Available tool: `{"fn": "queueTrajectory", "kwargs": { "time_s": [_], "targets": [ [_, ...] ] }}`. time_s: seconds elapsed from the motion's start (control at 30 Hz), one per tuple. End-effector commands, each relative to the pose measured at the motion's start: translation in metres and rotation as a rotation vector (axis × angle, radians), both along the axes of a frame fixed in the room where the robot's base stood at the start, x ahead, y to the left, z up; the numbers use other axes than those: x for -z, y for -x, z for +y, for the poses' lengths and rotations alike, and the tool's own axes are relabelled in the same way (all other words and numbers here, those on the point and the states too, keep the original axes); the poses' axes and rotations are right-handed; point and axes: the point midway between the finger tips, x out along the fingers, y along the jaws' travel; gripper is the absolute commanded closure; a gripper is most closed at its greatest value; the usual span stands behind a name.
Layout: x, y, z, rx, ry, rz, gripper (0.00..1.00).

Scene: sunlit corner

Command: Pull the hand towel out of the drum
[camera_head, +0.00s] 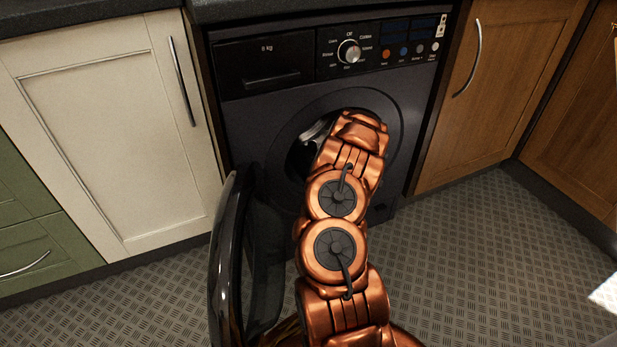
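A dark washing machine (240,127) stands between the cabinets. Its round door (226,265) is swung wide open to the left. My copper arm reaches up to the drum opening (301,157) and covers most of it. The end of the arm is at or inside the opening, so my gripper is hidden and I cannot see its fingers. A small pale grey patch shows at the upper left of the opening; I cannot tell whether it is the drum's metal or cloth. No hand towel can be made out.
A cream cabinet (110,130) stands left of the machine, with a green drawer unit (30,245) beyond it. Wooden cabinets (500,90) stand to the right. The open door edge is close to my arm's left side.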

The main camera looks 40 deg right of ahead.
Motion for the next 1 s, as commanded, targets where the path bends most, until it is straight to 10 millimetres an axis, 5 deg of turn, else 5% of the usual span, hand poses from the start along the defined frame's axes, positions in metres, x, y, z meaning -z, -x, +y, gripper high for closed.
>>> {"fn": "queueTrajectory", "kwargs": {
  "time_s": [0.33, 0.83, 1.0],
  "targets": [
    [-0.005, 0.0, 0.001, -0.001, -0.001, 0.001, 1.0],
    [-0.066, 0.0, 0.0, 0.001, -0.001, 0.0, 1.0],
    [-0.072, 0.0, 0.0, 0.0, 0.0, 0.001, 1.0]
  ]
}}
